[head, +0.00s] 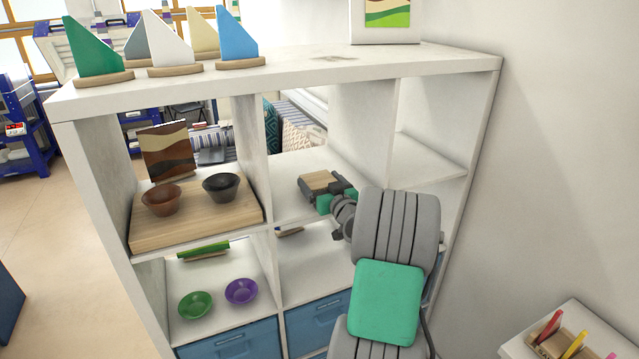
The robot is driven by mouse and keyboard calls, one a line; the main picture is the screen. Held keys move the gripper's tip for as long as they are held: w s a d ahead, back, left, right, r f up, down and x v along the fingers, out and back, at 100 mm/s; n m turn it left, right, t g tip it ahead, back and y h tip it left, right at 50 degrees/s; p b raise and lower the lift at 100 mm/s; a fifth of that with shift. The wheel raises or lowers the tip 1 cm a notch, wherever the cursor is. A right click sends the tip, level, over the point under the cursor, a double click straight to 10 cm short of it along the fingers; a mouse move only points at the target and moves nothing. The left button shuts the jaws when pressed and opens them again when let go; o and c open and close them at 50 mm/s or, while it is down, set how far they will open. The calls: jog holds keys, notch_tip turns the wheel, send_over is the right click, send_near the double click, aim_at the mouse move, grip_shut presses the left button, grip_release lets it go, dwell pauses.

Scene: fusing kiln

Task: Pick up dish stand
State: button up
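A small wooden stand (322,180), which looks like the dish stand, is in the upper middle compartment of the white shelf unit (290,78). My gripper (328,187) reaches into this compartment from the front right. Its dark fingers are apart, with the stand at or between them. Whether they touch or grip the stand is not clear. The gripper hides the stand's near side, and I cannot tell whether the stand rests on the shelf board.
The left compartment holds a wooden board (200,226) with a brown bowl (161,200), a black bowl (221,187) and a striped panel (167,152). Green (195,304) and purple (241,291) bowls are below. Sail-shaped pieces (170,50) stand on top. The upper right compartment is empty.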

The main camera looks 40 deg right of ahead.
jog(key=c, duration=1.1)
jog(key=shift+o, duration=0.2)
jog(key=shift+r, duration=0.1)
